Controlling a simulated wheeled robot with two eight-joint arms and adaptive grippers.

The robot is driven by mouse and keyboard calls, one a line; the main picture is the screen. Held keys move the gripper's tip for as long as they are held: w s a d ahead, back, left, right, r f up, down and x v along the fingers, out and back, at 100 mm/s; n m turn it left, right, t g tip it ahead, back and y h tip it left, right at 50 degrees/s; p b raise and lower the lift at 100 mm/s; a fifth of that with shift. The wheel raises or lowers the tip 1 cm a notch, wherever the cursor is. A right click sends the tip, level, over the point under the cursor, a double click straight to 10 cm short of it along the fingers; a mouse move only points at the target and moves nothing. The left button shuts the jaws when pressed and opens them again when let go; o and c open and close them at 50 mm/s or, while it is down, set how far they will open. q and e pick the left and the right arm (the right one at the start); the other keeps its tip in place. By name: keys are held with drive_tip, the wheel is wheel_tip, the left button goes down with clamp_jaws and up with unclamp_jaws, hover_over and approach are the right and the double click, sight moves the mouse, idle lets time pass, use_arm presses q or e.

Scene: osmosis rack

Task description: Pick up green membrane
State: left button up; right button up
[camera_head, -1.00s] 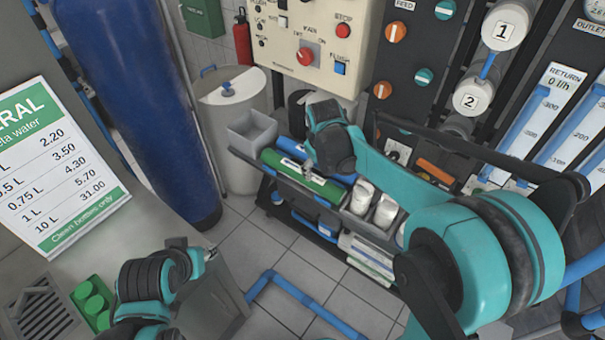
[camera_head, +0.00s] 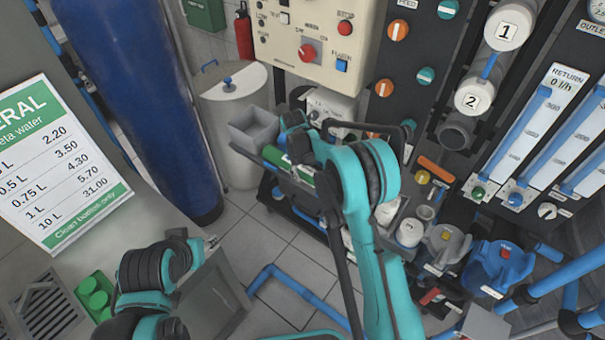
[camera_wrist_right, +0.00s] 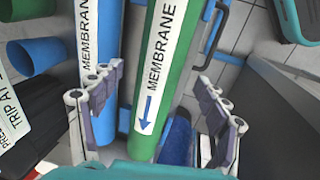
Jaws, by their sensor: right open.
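The green membrane (camera_wrist_right: 170,70) is a long green tube with a white "MEMBRANE" label and a blue arrow. In the head view it lies on the low cart, partly covered by my right arm (camera_head: 304,174).
A grey open box (camera_head: 254,130) stands at the cart's left end. Grey (camera_head: 445,243) and blue (camera_head: 500,265) fittings lie at the right. The control panel (camera_head: 312,40) rises behind. A blue floor pipe (camera_head: 300,292) crosses the tiles in front.

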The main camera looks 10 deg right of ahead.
sight(306, 170)
drive_tip(key=b+x, duration=0.1)
drive_tip(key=x, duration=0.2)
drive_tip(key=shift+f, duration=0.3)
drive_tip(key=shift+r, duration=0.1)
drive_tip(key=c, duration=1.4)
drive_tip(key=shift+o, duration=0.2)
